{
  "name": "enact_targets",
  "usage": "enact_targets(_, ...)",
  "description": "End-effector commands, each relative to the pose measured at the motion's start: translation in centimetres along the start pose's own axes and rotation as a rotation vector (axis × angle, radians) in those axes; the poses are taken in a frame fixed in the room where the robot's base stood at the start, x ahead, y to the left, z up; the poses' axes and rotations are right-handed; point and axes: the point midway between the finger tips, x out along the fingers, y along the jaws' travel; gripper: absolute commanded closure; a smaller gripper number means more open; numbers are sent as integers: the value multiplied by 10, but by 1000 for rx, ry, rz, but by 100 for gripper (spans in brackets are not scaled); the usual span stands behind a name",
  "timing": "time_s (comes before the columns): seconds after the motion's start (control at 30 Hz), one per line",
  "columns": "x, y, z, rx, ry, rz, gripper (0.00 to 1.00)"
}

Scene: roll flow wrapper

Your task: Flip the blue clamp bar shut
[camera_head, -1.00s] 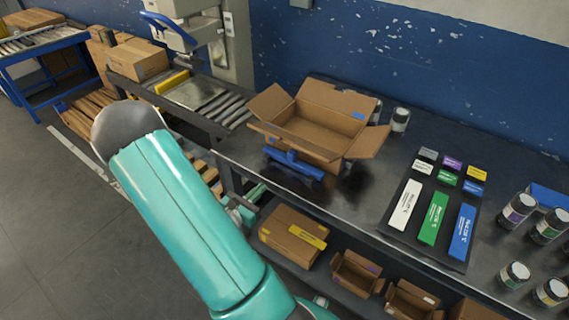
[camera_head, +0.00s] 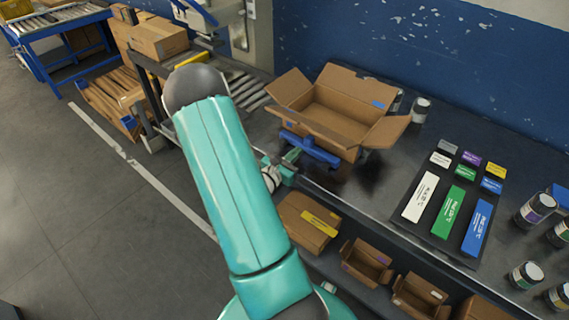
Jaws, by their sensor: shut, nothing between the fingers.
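The blue clamp bar (camera_head: 311,150) is at the front side of an open cardboard box (camera_head: 340,108) on the dark bench. It looks like a bar with short arms; its exact angle is hard to tell. My gripper (camera_head: 292,157) is at the bench's front edge, just left of and below the bar's left end. Its fingers are small and green and look closed, with nothing held. I cannot tell whether they touch the bar. My teal arm covers the area to the left.
A dark tray (camera_head: 400,212) with colored labels lies to the right, with several jars beyond. A shelf below holds a taped carton (camera_head: 305,222) and small open boxes. A roller conveyor (camera_head: 246,92) adjoins the bench at the left. Bare bench top lies between box and tray.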

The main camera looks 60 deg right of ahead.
Motion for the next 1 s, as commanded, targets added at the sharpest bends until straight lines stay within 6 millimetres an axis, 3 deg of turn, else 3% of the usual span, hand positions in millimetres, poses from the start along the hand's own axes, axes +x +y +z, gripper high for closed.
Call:
enact_targets(0.2, 27, 0, 0, 0, 1, -1, 100)
enact_targets(0.67, 34, 0, 0, 0, 0, 1, 100)
enact_targets(1.0, 75, 0, 0, -1, 1, 1, 100)
